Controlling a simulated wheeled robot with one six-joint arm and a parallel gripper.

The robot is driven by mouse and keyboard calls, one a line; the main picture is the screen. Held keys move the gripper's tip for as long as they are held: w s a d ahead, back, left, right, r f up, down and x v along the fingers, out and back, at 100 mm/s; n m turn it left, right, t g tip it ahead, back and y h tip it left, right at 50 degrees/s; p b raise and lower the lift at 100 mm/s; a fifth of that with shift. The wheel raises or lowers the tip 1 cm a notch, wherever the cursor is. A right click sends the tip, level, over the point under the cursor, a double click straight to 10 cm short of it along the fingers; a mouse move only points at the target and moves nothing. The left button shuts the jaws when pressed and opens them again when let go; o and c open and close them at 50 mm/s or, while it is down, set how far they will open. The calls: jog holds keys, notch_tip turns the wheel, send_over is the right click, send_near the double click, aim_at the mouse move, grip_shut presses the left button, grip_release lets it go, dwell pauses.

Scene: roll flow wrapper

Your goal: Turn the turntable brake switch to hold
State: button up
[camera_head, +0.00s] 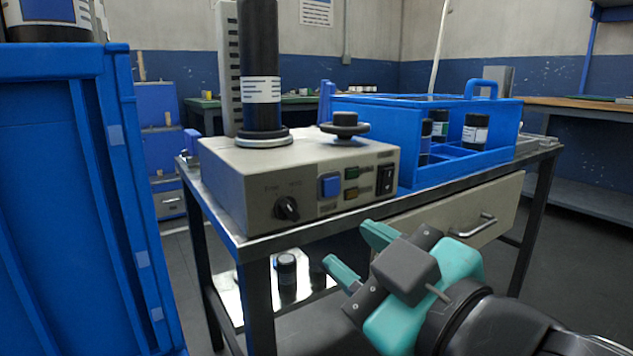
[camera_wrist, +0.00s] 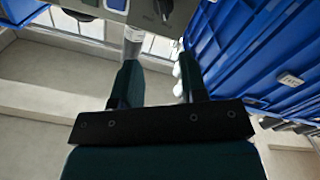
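The turntable brake switch (camera_head: 287,208) is a black rotary knob at the lower left of the front panel of a beige machine (camera_head: 232,197). Two small labels sit above it, too blurred to read surely, and I cannot tell which one the knob points at. In the wrist view the knob (camera_wrist: 163,9) shows at the top edge, partly cut off. My gripper (camera_head: 361,252) is open and empty, in front of the table, below and right of the knob and apart from it. In the wrist view its two fingers (camera_wrist: 158,85) stand wide apart.
The panel also has a blue button (camera_head: 330,186), small coloured buttons and a black rocker switch (camera_head: 385,180). A dark roll (camera_head: 259,55) stands on top. A blue tote (camera_head: 370,115) with bottles sits to the right. A tall blue crate (camera_head: 60,200) stands close at left. A drawer handle (camera_head: 478,226) juts out.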

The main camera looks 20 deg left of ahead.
aim_at(289, 209)
jog(key=p+x, duration=1.1)
jog(key=shift+s+a+r, duration=0.2)
jog(key=shift+r, duration=0.05)
jog(key=shift+w+a+f+p, duration=0.25)
jog(key=shift+w+a+p, duration=0.25)
jog(key=shift+a, duration=0.1)
grip_shut()
